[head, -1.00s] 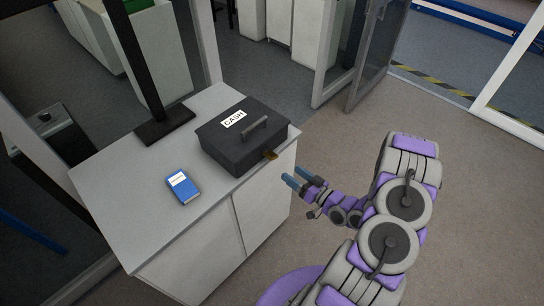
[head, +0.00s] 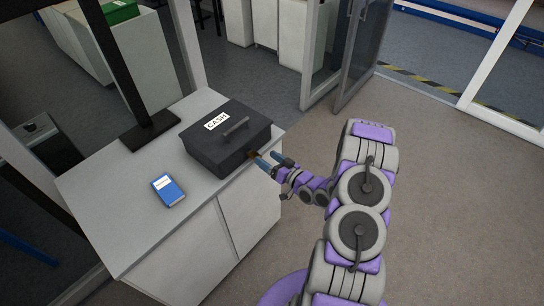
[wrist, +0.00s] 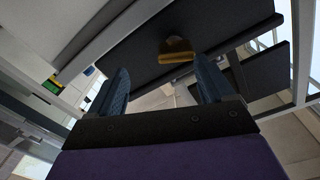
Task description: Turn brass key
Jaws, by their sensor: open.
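The brass key (wrist: 176,49) sticks out of the front face of the black cash box (wrist: 130,45), and its bow shows in the wrist view. In the head view the key (head: 253,154) is small and partly hidden by my gripper. The cash box (head: 222,146) sits shut on the white cabinet, with a CASH label and a handle on its lid. My gripper (head: 269,161) is open at the box's front, its blue fingers around the key's height. In the wrist view the key lies ahead, between the fingertips of my gripper (wrist: 163,82), with gaps on both sides.
The white cabinet (head: 110,205) bears a blue booklet (head: 168,190) left of the box and a dark post base (head: 151,130) behind it. A glass door (head: 362,55) stands open at the back. The floor (head: 450,200) to the right is clear.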

